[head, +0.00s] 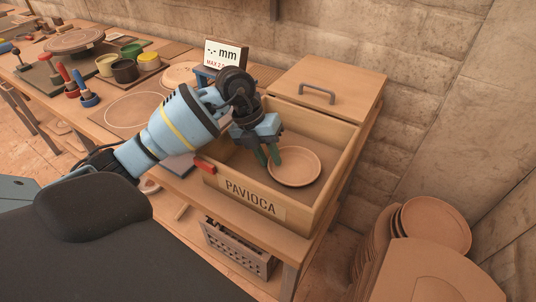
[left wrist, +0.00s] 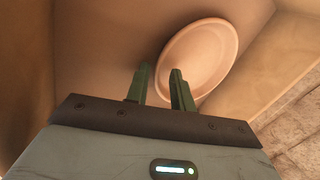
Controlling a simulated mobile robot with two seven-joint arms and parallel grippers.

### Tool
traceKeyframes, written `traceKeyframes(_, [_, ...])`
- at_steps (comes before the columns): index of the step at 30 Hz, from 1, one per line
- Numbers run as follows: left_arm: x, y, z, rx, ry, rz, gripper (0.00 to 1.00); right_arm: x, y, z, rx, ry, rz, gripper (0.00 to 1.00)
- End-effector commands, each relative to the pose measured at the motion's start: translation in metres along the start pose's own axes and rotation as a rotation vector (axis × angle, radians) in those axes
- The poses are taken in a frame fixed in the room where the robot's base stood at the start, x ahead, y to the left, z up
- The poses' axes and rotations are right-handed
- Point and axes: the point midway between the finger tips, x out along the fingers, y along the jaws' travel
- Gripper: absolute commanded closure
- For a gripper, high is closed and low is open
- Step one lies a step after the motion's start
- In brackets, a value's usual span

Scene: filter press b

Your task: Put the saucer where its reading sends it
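The saucer (head: 294,167), a round pale terracotta dish with a raised rim, lies inside the wooden box marked PAVIOCA (head: 309,215), towards its right side. My left gripper (head: 269,159) reaches down into the box at the saucer's left edge. In the left wrist view a gap shows between the green fingers (left wrist: 161,70). The saucer (left wrist: 200,58) is beyond them there, with one finger overlapping its rim; I cannot tell whether they touch. The gauge display (head: 222,55) reads "-.- mm" above red text starting "MAX 2", partly hidden. My right gripper is out of view.
A wooden lid with a grey handle (head: 318,94) lies behind the box's opening. A red tab (head: 205,166) sits on its front left edge. Paint pots (head: 124,70) and stamps stand on the bench at left. A crate (head: 237,249) is below; stacked discs (head: 436,224) stand at right.

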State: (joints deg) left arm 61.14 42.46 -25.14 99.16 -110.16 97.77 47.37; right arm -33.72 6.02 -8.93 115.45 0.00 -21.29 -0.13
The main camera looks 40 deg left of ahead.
Motion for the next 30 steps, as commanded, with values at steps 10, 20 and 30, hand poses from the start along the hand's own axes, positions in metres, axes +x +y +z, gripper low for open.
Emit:
traceKeyframes(10, [-0.010,0.001,0.001,-0.002,-0.001,0.005,0.75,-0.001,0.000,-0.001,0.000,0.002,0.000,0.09])
traceKeyframes(20, [-0.073,0.000,0.001,-0.002,-0.003,0.003,0.75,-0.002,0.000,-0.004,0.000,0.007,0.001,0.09])
traceKeyframes(30, [-0.118,0.000,0.000,-0.002,0.000,0.003,0.75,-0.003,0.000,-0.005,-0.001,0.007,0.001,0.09])
